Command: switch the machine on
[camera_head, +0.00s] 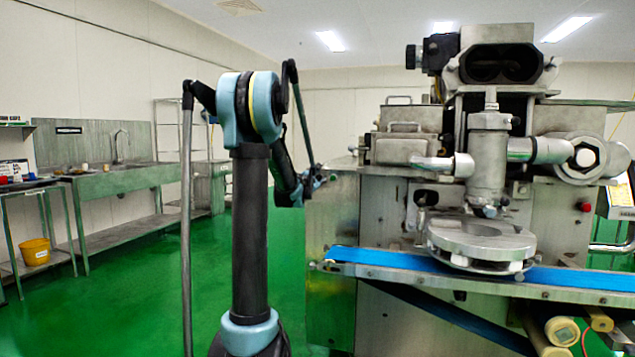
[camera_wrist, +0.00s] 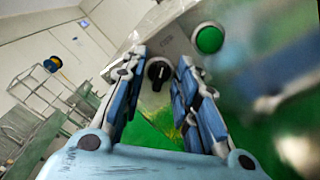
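The encrusting machine (camera_head: 400,150) is a large grey metal machine on the right in the head view, with a blue conveyor belt (camera_head: 385,259) across its front. In the wrist view, a black rotary knob (camera_wrist: 158,73) sits on a grey panel (camera_wrist: 170,46), between and just beyond the fingertips of my gripper (camera_wrist: 161,60). My gripper is open, with one finger on each side of the knob; I cannot tell whether either touches it. A round green button (camera_wrist: 209,38) is right of the knob. In the head view my gripper (camera_head: 322,177) is small, at the machine's left side.
A metal sink bench (camera_head: 120,180) stands along the left wall, with a yellow bucket (camera_head: 36,252) on a small table's lower shelf. A wire rack (camera_head: 168,130) is at the back. Green floor (camera_head: 120,290) is free between the bench and my arm.

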